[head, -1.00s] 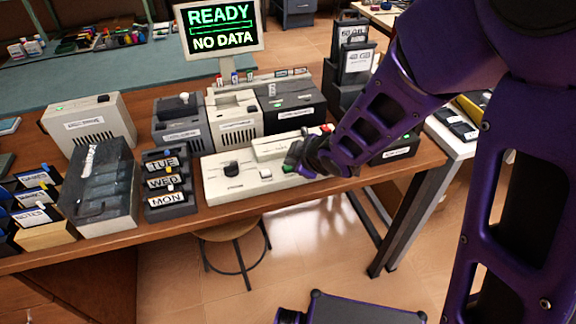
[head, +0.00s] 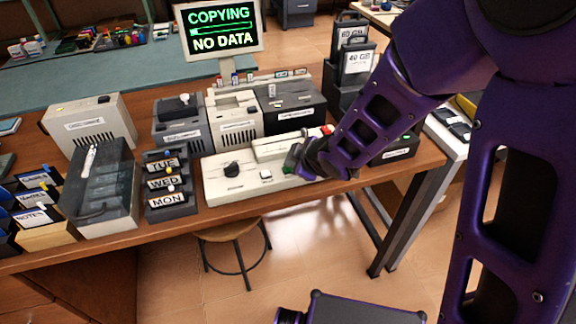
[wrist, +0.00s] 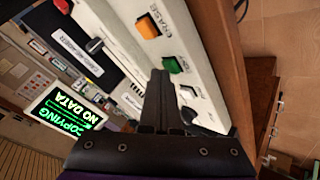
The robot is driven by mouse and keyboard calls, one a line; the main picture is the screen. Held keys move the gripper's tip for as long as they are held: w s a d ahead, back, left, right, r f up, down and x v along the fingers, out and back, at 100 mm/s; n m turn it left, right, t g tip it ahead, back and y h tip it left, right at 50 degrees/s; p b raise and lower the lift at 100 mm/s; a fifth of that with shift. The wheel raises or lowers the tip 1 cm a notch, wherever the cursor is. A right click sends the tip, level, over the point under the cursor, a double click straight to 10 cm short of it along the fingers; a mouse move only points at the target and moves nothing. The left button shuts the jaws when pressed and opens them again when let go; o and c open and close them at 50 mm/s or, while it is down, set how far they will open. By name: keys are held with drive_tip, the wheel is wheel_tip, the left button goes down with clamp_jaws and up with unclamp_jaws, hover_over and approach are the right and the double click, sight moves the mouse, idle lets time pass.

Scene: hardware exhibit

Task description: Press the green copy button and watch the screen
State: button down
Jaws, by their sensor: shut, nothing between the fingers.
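The screen (head: 219,29) stands at the back of the desk and reads "COPYING" over "NO DATA" in green, with a bar between the lines. It also shows, turned, in the wrist view (wrist: 62,108). The green button (wrist: 173,65) sits on the pale control panel (head: 218,188), beyond my fingertips in the wrist view. In the head view my gripper (head: 293,158) is over the panel's right part, close to the green button (head: 287,170), which it partly hides. My gripper's fingers (wrist: 158,75) are together and empty. I cannot tell if they touch the button.
A black dial (head: 232,169) and a white button (head: 266,175) are on the panel's left. Labelled boxes stand behind; day-labelled blocks (head: 168,184) stand left. A stool (head: 232,232) is below.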

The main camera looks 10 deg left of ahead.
drive_tip(key=shift+r+p, duration=0.4)
drive_tip(key=shift+r, duration=0.25)
drive_tip(key=shift+r, duration=0.1)
wheel_tip(320, 180, up, 5)
drive_tip(key=p, duration=0.4)
idle(0.6)
